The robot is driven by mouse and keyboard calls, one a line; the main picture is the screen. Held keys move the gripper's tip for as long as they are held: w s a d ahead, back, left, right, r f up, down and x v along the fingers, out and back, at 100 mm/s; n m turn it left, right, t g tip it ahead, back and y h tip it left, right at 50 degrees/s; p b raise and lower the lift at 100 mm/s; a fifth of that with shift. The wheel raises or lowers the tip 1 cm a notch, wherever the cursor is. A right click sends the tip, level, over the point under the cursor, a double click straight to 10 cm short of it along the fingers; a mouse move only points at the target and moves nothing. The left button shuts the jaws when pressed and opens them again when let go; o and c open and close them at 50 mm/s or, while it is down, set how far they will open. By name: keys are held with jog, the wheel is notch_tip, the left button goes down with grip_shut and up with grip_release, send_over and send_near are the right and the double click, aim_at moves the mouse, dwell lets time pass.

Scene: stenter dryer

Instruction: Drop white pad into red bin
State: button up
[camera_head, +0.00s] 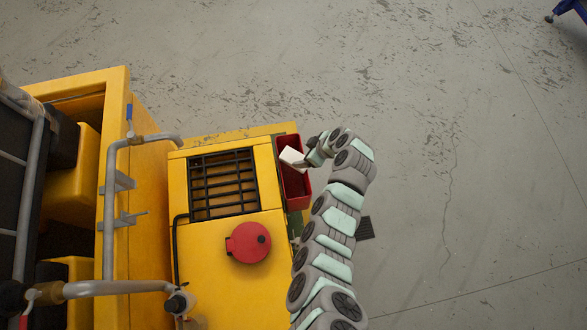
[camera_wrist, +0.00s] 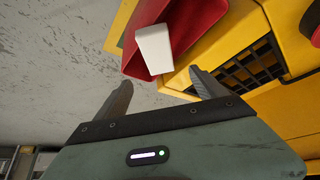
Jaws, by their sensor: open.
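The white pad (camera_head: 291,157) is at the red bin (camera_head: 294,186), over its opening in the head view. In the wrist view the white pad (camera_wrist: 154,49) lies just beyond my fingertips, against the red bin (camera_wrist: 196,22), with its lower end overlapping the bin's edge. I cannot tell whether it rests on the bin or is in the air. My gripper (camera_wrist: 161,78) is open, its two fingers spread with nothing between them. In the head view my gripper (camera_head: 306,162) is at the bin's right side, partly hidden by my wrist.
The bin is fixed beside a yellow machine (camera_head: 210,275) with a black grille (camera_head: 223,184) and a red round knob (camera_head: 248,242). Grey pipes (camera_head: 109,200) run at the left. The grey floor (camera_head: 450,150) to the right is mostly clear.

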jog(key=p+v, duration=0.1)
jog(key=v, duration=0.3)
jog(key=shift+s+d+r, duration=0.1)
jog(key=shift+d+r, duration=0.1)
jog(key=shift+r, duration=0.15)
